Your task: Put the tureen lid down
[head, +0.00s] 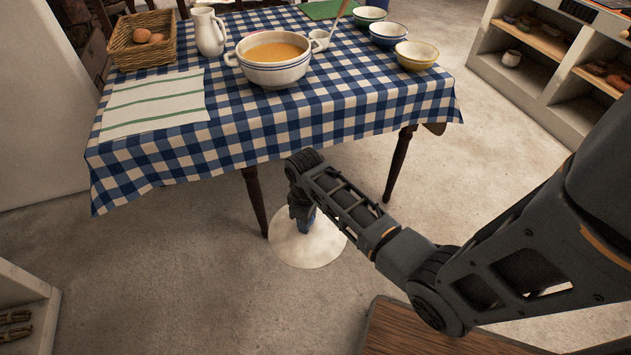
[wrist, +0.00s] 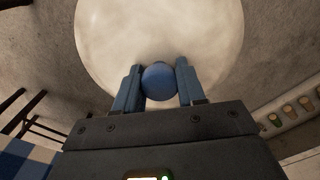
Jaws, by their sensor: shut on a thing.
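The tureen lid (head: 318,250) is a round, cream-white disc held out in front of the table, over the floor. In the wrist view the lid (wrist: 160,30) fills the upper middle, and its blue round knob (wrist: 159,81) sits between my two fingers. My gripper (wrist: 158,88) is shut on that knob. In the head view my gripper (head: 305,222) is partly hidden by my own wrist. The open tureen (head: 272,74), white with blue bands and full of orange soup, stands on the table behind the lid.
The table has a blue checked cloth (head: 270,125). On it are a striped towel (head: 153,104), a basket (head: 141,50) with eggs, a white jug (head: 208,32), a small cup (head: 319,40) and bowls (head: 416,54). The cloth's front right is clear. Shelves (head: 540,60) stand at right.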

